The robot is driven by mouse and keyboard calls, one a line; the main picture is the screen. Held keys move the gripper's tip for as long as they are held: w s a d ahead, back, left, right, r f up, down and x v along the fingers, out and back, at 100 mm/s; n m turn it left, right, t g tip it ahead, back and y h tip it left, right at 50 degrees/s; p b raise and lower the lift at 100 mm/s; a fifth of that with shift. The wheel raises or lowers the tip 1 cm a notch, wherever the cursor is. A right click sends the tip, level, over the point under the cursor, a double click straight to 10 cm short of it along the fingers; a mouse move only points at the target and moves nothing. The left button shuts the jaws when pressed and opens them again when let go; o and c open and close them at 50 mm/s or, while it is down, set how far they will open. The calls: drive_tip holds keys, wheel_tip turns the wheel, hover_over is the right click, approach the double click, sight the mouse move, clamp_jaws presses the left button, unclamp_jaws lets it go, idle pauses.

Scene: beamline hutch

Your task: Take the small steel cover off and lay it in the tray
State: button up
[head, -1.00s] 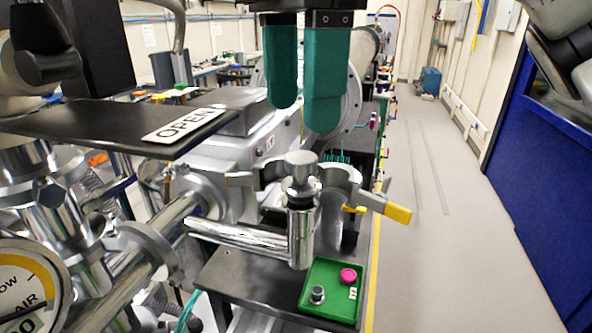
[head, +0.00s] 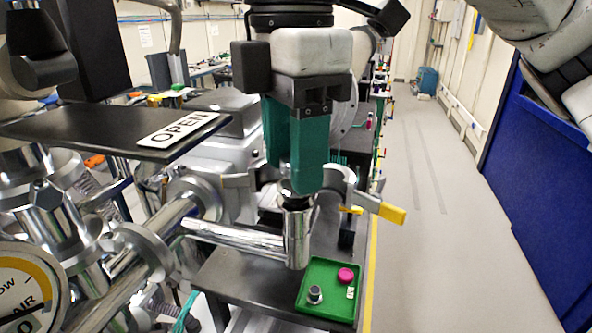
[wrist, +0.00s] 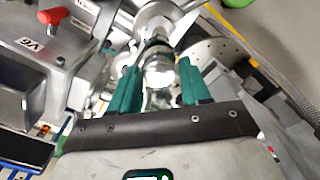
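The small steel cover (wrist: 158,71) is a round, shiny cap on top of the short upright pipe (head: 298,238). In the wrist view it lies between the two green fingers of my gripper (wrist: 157,70), with a gap showing on both sides. In the head view my gripper (head: 298,188) points down over the pipe top, and its fingers hide most of the cover. My gripper looks open and not closed on the cover. The green tray (head: 318,308) lies below right, holding a magenta cap (head: 345,275) and a small grey metal piece (head: 314,294).
An open clamp with a yellow-tipped handle (head: 391,213) sits around the pipe top. An OPEN sign plate (head: 100,128) and a gauge (head: 25,290) stand at left. A dark shelf (head: 245,277) carries the tray. Clear floor lies to the right, beside a blue panel (head: 535,170).

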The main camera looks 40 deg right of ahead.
drive_tip(key=c, duration=0.8)
drive_tip(key=shift+r, duration=0.1)
